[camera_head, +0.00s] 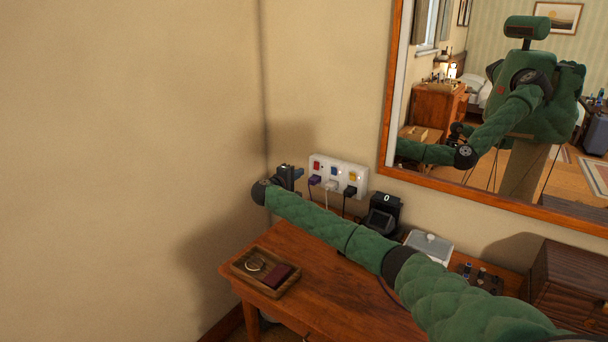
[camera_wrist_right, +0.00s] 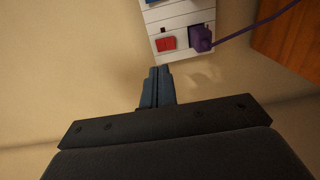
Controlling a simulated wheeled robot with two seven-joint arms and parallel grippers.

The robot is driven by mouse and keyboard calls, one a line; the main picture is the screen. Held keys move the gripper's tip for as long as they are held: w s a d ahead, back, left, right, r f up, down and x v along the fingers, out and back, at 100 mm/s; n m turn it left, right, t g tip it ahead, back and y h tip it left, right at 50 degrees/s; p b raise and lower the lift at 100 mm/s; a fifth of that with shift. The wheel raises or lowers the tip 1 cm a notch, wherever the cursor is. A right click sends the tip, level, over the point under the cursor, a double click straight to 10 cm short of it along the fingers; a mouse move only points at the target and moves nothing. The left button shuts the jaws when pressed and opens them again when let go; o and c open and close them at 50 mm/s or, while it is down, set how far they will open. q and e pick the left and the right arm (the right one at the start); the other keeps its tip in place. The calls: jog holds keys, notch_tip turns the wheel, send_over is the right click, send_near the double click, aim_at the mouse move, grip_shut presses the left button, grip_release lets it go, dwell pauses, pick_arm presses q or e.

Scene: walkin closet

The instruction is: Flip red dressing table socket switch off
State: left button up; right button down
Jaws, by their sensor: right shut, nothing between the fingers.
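The white socket panel (camera_head: 347,175) is on the wall above the dressing table (camera_head: 330,270). Its red switch (camera_head: 317,165) is at the left end, with blue and yellow switches to its right. In the right wrist view the red switch (camera_wrist_right: 166,43) sits beside a purple plug (camera_wrist_right: 201,38), near the panel's end. My right gripper (camera_head: 298,172) is just left of the panel, and its shut, empty fingers (camera_wrist_right: 160,70) point at the panel's end, close to the red switch. Contact cannot be told. My left gripper is not directly visible.
Several plugs and cords hang from the panel. A dark device (camera_head: 382,215) stands right of it. A wooden tray (camera_head: 265,271) lies at the table's left, and a white box (camera_head: 429,246) and a dark wooden box (camera_head: 572,283) are to the right. A mirror (camera_head: 385,130) hangs above.

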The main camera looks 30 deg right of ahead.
jog(key=v, duration=0.5)
jog(key=shift+w+r+b, duration=0.1)
jog(key=shift+r+b, duration=0.1)
jog(key=shift+b, duration=0.2)
jog(key=shift+f, duration=0.1)
